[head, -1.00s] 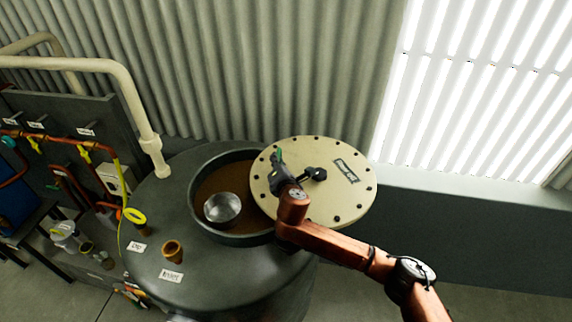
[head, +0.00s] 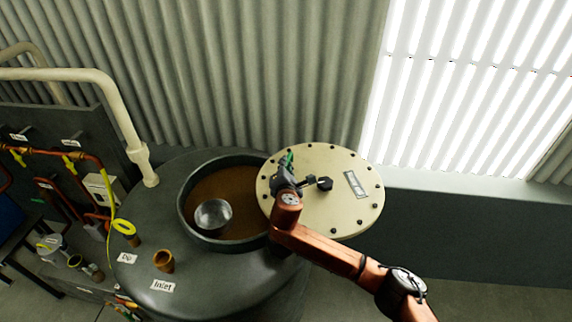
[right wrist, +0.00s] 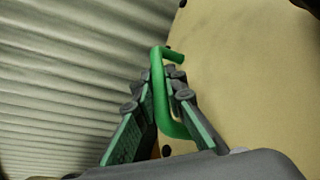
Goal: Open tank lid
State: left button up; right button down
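The grey tank (head: 235,285) stands in the middle of the head view. Its round cream lid (head: 335,215) is swung to the right of the tank's opening (head: 182,205), overlapping only the right edge of the rim. Brown contents and a metal bowl (head: 213,217) show inside. My right gripper (head: 288,165) is over the left part of the lid. In the right wrist view, the fingers of my right gripper (right wrist: 160,95) are on both sides of the lid's green handle (right wrist: 158,75) and look closed on it. My left gripper is not in view.
A black knob (head: 324,183) sits on the lid. A panel of pipes and valves (head: 60,155) and a thick cream pipe (head: 125,120) stand at the left. A corrugated wall (head: 250,70) is behind the tank. Floor to the right is clear.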

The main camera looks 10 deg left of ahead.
jog(key=c, duration=2)
grip_release()
jog(key=shift+o, duration=0.2)
jog(key=shift+s, duration=0.1)
jog(key=v, duration=1.1)
jog(key=shift+s+d+r, duration=0.15)
jog(key=shift+s, duration=0.2)
